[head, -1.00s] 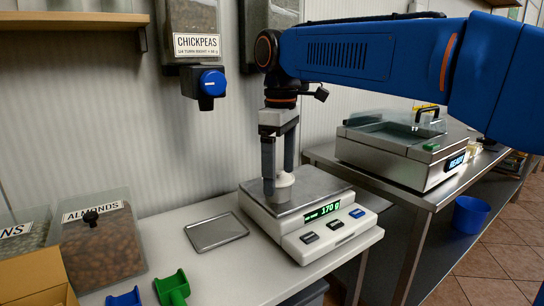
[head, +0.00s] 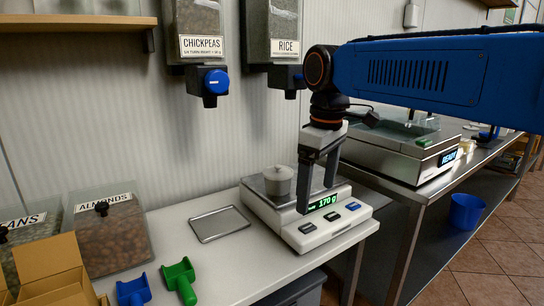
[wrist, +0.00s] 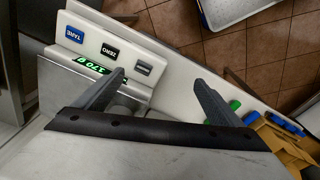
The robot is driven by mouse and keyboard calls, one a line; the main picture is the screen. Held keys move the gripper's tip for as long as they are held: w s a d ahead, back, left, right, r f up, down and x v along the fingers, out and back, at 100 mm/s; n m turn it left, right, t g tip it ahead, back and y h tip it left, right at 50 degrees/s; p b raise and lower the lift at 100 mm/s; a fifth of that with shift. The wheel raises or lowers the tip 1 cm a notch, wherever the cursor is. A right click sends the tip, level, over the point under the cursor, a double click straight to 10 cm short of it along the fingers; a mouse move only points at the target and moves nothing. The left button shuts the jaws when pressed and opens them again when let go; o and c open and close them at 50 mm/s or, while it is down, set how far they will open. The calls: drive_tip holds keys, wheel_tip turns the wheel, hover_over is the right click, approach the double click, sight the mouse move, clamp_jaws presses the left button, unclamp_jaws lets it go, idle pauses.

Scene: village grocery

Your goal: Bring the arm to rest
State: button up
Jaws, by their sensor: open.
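My gripper (head: 317,184) is open and empty, pointing down in front of the right part of the scale (head: 298,235) in the head view. Its fingers also show in the wrist view (wrist: 162,92), apart from each other with nothing between them. A pale round container (head: 279,182) stands upright on the scale's steel plate, to the left of the fingers and apart from them. The scale's green display reads 170 g. My blue arm reaches in from the right.
A grey tray (head: 219,224) lies on the counter left of the scale. Green (head: 180,279) and blue (head: 133,291) scoops, an almond bin (head: 108,236) and a cardboard box (head: 52,272) stand at the left. Chickpea (head: 208,82) and rice (head: 289,78) dispensers hang behind. A sealing machine (head: 411,150) stands right.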

drive_tip(key=s+d+f+m+t, duration=0.4)
drive_tip(key=s+d+f+m, duration=0.6)
drive_tip(key=s+d+f, duration=0.7)
wheel_tip(320, 180, down, 3)
drive_tip(key=shift+s+d+f+m, duration=0.1)
drive_tip(key=shift+s+d+m, duration=0.2)
drive_tip(key=shift+d, duration=0.65)
idle(3.7)
